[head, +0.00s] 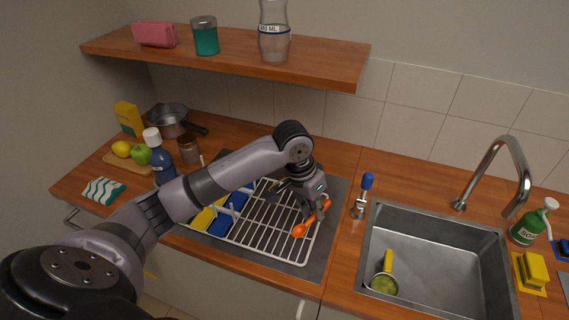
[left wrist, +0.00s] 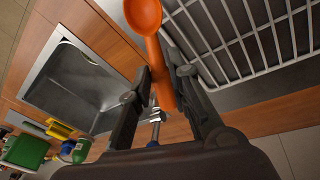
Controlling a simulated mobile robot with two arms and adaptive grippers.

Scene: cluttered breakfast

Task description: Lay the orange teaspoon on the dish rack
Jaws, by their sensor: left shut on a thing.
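The orange teaspoon (head: 302,227) is in the fingers of my left gripper (head: 312,210). In the left wrist view the orange teaspoon (left wrist: 145,18) has its bowl pointing to the top and its handle between the two fingers of my left gripper (left wrist: 158,82). In the head view the spoon is over the right side of the white wire dish rack (head: 250,235). The rack (left wrist: 262,45) also shows in the left wrist view, at the upper right. I cannot tell whether the spoon touches the wires. My right gripper is not in view.
Blue and yellow items stand in the rack's left part, near my arm. A blue-handled tool (head: 364,190) lies between rack and sink (head: 430,250). The sink holds a yellow-handled strainer (head: 384,280). A shelf (head: 230,60) hangs above.

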